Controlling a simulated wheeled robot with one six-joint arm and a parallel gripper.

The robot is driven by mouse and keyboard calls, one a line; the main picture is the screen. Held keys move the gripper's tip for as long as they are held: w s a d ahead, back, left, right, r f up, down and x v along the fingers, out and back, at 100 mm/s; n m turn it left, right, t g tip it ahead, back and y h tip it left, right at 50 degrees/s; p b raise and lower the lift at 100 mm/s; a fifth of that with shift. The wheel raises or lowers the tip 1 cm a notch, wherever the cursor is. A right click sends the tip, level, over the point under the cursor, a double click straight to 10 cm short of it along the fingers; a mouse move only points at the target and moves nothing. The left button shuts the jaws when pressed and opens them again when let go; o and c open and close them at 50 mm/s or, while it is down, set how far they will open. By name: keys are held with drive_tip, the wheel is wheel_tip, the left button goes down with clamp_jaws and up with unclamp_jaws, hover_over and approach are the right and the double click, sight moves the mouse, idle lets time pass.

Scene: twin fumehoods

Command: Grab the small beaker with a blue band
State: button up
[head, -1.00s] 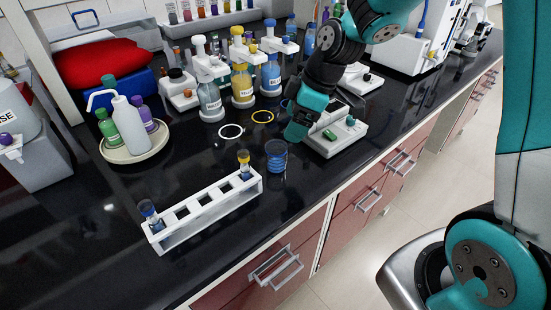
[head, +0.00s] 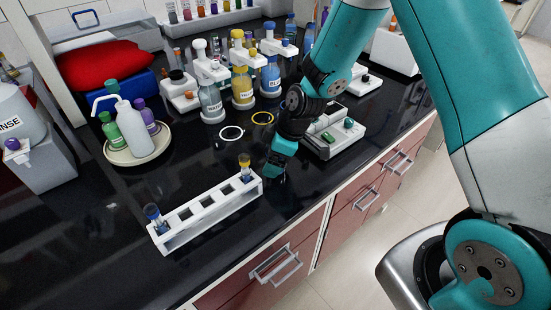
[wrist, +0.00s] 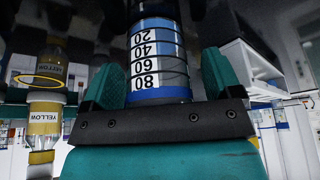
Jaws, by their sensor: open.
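In the wrist view my gripper's two teal fingers stand one on each side of the beaker. The gripper is open; whether a finger touches the glass I cannot tell.
The white tube rack (head: 205,212) with a blue-capped and a yellow-capped tube stands just left of my gripper. A white device (head: 335,138) is close at its right. White and yellow rings (head: 262,118) lie behind. The counter's front edge is near.

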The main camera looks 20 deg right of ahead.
drive_tip(key=c, duration=1)
